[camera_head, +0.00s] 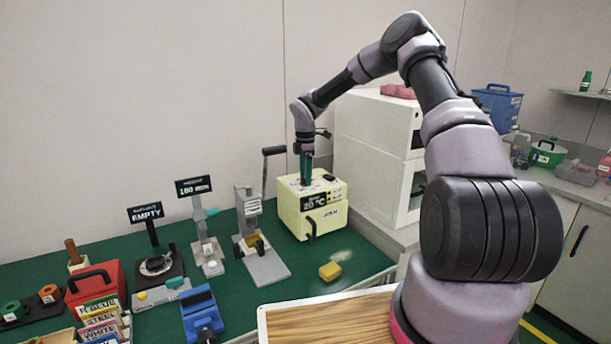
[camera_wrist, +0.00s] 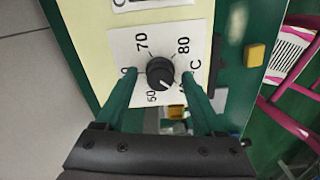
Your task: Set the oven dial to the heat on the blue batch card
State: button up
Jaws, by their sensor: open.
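The cream oven (camera_head: 318,222) stands on the green bench; its display reads 20 °C. In the wrist view its black dial (camera_wrist: 160,74) sits on a white scale where 50, 70 and 80 are readable. The dial's white mark points to the lower right of the picture, away from 70 and 80. My gripper (camera_head: 306,180) is open and points down at the oven top. In the wrist view its green fingers (camera_wrist: 160,88) straddle the dial; contact cannot be told.
A yellow block (camera_head: 330,271) lies on the bench before the oven. A grey lever stand (camera_head: 262,262) is left of it, a white cabinet (camera_head: 375,130) behind right. A red box (camera_head: 97,284) and blue device (camera_head: 202,314) stand further left. Open green bench lies between.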

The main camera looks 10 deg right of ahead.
grip_shut()
jog(key=shift+m, duration=0.4)
jog(key=m, duration=0.6)
jog(key=shift+r, duration=0.1)
jog(key=m, duration=0.6)
jog(key=shift+m, duration=0.4)
jog(key=m, duration=1.3)
